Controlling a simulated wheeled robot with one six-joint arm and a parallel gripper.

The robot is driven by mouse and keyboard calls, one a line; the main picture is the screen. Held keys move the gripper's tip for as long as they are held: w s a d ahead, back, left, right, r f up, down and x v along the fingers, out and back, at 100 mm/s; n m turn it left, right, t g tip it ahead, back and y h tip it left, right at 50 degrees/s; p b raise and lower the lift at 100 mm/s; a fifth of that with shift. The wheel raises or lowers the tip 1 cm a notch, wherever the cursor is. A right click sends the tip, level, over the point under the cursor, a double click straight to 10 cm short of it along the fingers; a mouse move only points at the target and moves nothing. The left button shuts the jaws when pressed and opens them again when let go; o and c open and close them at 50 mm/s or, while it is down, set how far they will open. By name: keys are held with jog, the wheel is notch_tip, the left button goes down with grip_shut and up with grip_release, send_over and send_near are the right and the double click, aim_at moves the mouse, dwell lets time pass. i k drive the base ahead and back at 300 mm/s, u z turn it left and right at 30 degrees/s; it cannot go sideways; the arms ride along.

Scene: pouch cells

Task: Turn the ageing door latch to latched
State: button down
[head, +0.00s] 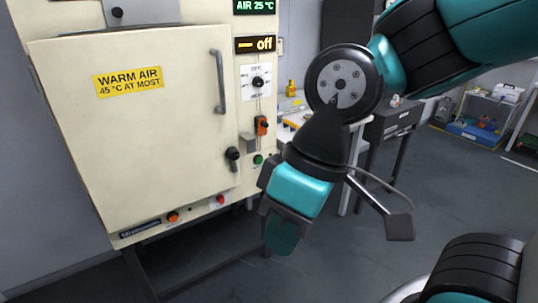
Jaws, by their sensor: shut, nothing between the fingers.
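The ageing cabinet's cream door (150,140) fills the left of the head view, with a yellow "WARM AIR 45 °C AT MOST" label (128,81) and a grey vertical bar handle (218,82). It looks closed or nearly so. A small black lever (233,154), which looks like the latch, sits at the door's lower right edge, its grip pointing roughly downward. I cannot tell whether it is latched. My gripper (281,235) is shut and empty, pointing down, in front of the cabinet to the right of and below the lever, apart from it in the picture.
The control panel has a dial (257,82), an orange switch (262,126), a green button (258,159) and a display reading "off" (255,44). A bench (300,114) and a grey drawer unit (385,120) stand behind my arm. Open floor lies at the right.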

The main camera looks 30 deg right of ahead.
aim_at(232, 152)
jog(key=z, duration=0.15)
jog(key=k, duration=1.15)
jog(key=z, duration=0.95)
jog(key=i, duration=1.1)
jog(key=u, duration=0.7)
jog(key=i, duration=0.45)
jog(key=u, duration=0.6)
